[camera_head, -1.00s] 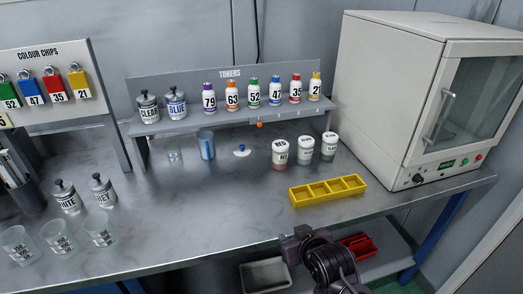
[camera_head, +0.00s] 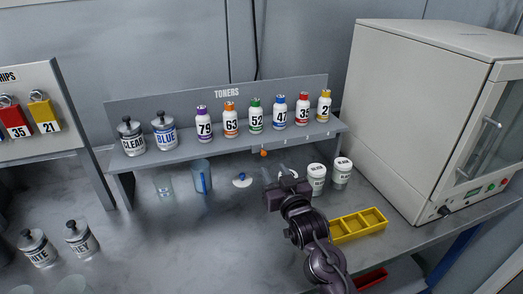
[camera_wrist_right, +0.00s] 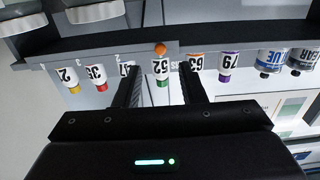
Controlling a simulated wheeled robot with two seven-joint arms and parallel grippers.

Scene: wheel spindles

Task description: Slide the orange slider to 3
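The orange slider (camera_head: 263,153) is a small round knob on the front edge of the toner shelf (camera_head: 225,158), near its middle. Small pale marks on that edge lie to the right of the knob; their numbers are too small to read. My right gripper (camera_head: 285,177) is over the table, below and slightly right of the knob. In the upside-down right wrist view, the orange slider (camera_wrist_right: 160,49) lies ahead, between the lines of the two fingers. My right gripper (camera_wrist_right: 159,75) is open and empty there, apart from the knob. My left gripper is out of view.
Several toner bottles (camera_head: 255,117) stand on the shelf. White-lidded jars (camera_head: 316,180) stand beside my right gripper, which partly hides one. A yellow tray (camera_head: 345,230) and the oven (camera_head: 420,120) are to the right. A blue beaker (camera_head: 202,177) stands below the shelf.

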